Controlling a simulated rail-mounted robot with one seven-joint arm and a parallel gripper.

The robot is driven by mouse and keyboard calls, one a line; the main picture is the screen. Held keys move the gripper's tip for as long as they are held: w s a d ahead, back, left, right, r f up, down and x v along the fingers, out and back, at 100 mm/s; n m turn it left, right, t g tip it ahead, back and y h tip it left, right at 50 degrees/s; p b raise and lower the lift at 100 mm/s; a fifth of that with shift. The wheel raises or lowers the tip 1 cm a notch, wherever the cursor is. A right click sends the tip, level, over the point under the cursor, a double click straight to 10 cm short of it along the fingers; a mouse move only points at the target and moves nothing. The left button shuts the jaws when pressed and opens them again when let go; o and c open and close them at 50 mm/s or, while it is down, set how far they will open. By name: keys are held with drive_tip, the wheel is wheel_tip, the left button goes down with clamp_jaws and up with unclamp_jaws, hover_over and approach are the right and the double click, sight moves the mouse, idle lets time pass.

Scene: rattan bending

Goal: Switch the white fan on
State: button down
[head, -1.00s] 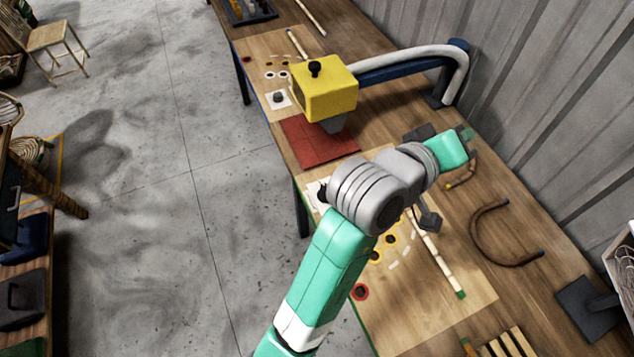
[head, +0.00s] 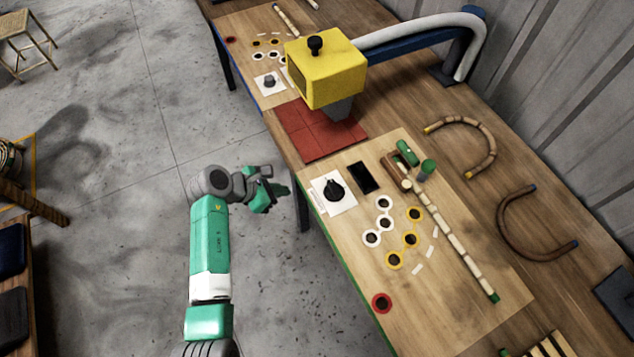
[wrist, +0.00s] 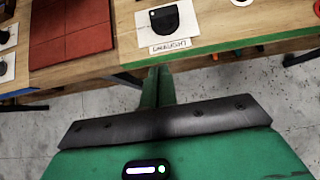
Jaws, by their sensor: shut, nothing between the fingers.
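I make out no white fan in either view. My gripper (head: 282,190) is shut and empty, off the left edge of the table above the concrete floor. Its green fingers (wrist: 157,86) are together in the wrist view, pointing at the table edge. A black rotary knob (head: 335,190) on a white plate (head: 343,206) sits near that edge, right of my gripper and apart from it. The knob also shows in the wrist view (wrist: 173,18), with a printed label (wrist: 171,45) I cannot read surely. What the knob controls is not shown.
A yellow box (head: 330,75) with a black top knob overhangs red tiles (head: 318,132). A second knob (head: 269,83) sits farther back. The near board (head: 460,300) holds ringed holes, a red-ringed button (head: 381,303) and a segmented rod (head: 455,240). Curved rattan pieces (head: 535,245) lie right.

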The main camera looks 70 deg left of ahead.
drive_tip(key=b, duration=0.3)
approach(328, 187)
drive_tip(key=f, duration=0.4)
drive_tip(key=shift+w+f, duration=0.25)
drive_tip(key=shift+w+a+r, duration=0.1)
drive_tip(key=shift+w, duration=0.5)
drive_tip(key=shift+w+a+r, duration=0.1)
drive_tip(key=shift+w, duration=1.15)
